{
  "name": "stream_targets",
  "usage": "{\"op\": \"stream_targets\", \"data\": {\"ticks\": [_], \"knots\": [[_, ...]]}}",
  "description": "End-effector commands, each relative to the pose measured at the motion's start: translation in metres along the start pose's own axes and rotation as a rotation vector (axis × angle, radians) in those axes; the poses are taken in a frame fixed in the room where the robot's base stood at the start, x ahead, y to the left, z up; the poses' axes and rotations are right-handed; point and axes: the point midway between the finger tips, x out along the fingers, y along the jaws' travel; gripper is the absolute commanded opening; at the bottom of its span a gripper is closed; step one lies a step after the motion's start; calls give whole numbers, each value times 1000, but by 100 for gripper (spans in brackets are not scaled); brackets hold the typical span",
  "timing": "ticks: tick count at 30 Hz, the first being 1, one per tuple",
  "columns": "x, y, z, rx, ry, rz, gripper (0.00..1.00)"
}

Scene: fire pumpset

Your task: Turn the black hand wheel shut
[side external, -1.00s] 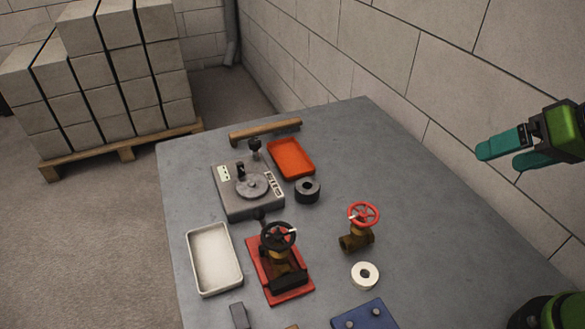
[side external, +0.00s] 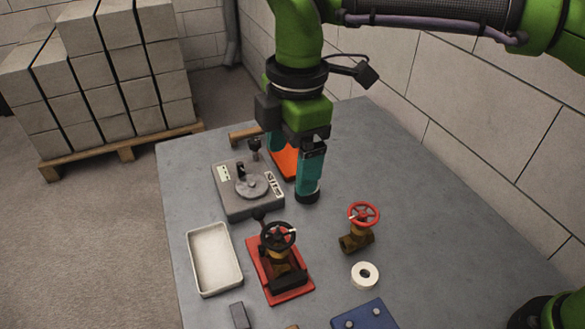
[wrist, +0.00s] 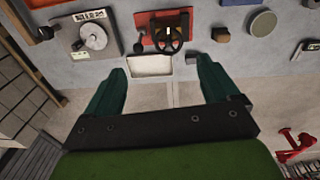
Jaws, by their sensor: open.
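The black hand wheel (side external: 278,236) sits on top of a brass valve, held in a dark clamp on a red base plate (side external: 257,278). A white mark shows on its rim. In the wrist view the wheel (wrist: 170,40) is at the top centre, beyond my fingertips and apart from them. My gripper (side external: 292,170) is open and empty, pointing down over the far part of the table.
A grey device with a round disc (side external: 250,186) stands left of my gripper. A white tray (side external: 214,260) lies left of the wheel. A valve with a red wheel (side external: 363,214) and a white roll (side external: 365,275) stand to the right. A blue block (side external: 362,315) is at the front.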

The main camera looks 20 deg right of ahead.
Motion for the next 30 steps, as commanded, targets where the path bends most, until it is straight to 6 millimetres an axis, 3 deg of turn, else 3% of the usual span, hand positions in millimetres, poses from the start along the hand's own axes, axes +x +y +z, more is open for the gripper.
{"op": "stream_targets", "data": {"ticks": [1,4,9,15,20,30], "knots": [[2,1,-18,-131,-16,-11,88],[-6,2,-32,-345,-32,-25,88],[-30,0,-30,-565,-24,-39,88],[-25,-4,-28,-659,-21,-66,88],[-7,-6,-27,-660,-22,-68,88],[67,-10,-24,-660,-22,-68,88]]}}
